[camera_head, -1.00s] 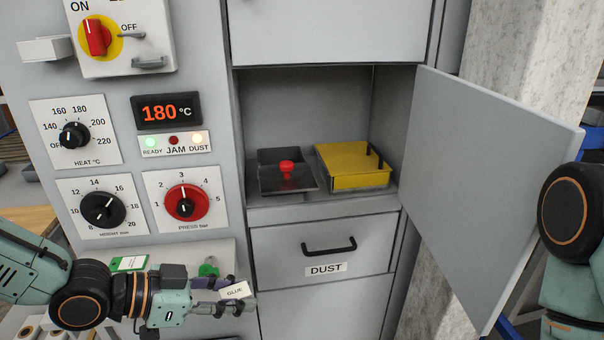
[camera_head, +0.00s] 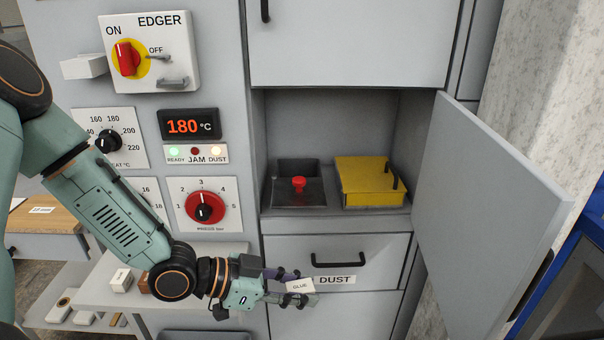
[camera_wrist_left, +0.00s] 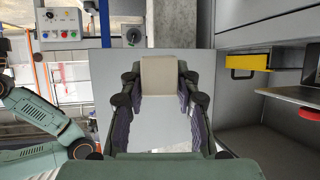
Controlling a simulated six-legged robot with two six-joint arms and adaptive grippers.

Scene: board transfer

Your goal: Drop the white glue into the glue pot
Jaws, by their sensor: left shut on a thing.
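The white glue, a small pale block labelled GLUE (camera_head: 300,285), is between the fingers of my left gripper (camera_head: 292,287). The gripper is shut on it, in front of the DUST drawer and below the open compartment. In the left wrist view the pale block (camera_wrist_left: 169,76) sits between the fingertips. In the compartment a dark square pot (camera_head: 291,169) with a red knob (camera_head: 298,184) stands on the left. A yellow box-like piece (camera_head: 366,178) with a black handle stands beside it on the right. No label shows which is the glue pot. My right gripper is not seen.
The compartment door (camera_head: 492,215) stands open to the right. The DUST drawer (camera_head: 345,250) is shut, with its handle below the compartment. The control panel with the red press dial (camera_head: 205,207) is on the left. A pale shelf with small blocks (camera_head: 122,280) lies lower left.

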